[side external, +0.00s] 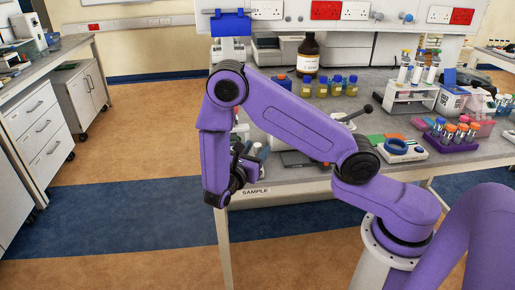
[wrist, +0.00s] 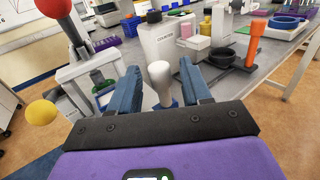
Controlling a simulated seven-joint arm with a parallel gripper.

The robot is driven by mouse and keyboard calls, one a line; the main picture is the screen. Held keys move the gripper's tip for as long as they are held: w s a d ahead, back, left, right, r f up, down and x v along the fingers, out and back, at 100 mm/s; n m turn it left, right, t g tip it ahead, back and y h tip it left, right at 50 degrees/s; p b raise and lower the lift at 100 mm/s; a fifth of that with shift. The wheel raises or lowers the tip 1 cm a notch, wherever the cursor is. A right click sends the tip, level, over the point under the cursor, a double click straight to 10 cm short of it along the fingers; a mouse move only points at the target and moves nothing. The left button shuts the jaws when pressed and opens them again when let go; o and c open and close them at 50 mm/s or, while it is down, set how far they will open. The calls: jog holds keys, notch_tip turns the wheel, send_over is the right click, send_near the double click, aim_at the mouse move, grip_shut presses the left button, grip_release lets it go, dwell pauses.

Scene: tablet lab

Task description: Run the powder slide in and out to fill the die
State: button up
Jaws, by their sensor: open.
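My gripper (wrist: 159,72) is open, its two blue fingers spread and pointing ahead over the bench. A white rounded knob (wrist: 160,75) on a stem shows in the gap between the fingers, with blue at its foot. I cannot tell whether either finger touches it. A grey-framed device (wrist: 88,72) stands left of the fingers, with a red ball (wrist: 54,6) above and a yellow ball (wrist: 41,112) at its left. A green part (wrist: 98,78) shows inside the frame. The slide and die cannot be made out clearly. In the side view my arm hides most of the gripper and device.
An orange cylinder (wrist: 254,44) and a dark tray (wrist: 222,76) are to the right. A brown bottle (side external: 308,55), yellow vials (side external: 322,87) and a tube rack (side external: 410,97) stand on the bench.

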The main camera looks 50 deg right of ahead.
jog(key=shift+w+d, duration=0.15)
jog(key=shift+d, duration=0.6)
grip_shut()
jog(key=shift+w+d, duration=1.7)
jog(key=shift+w, duration=0.05)
grip_release()
jog(key=s+a, duration=0.3)
jog(key=a, duration=1.4)
jog(key=shift+s, duration=0.2)
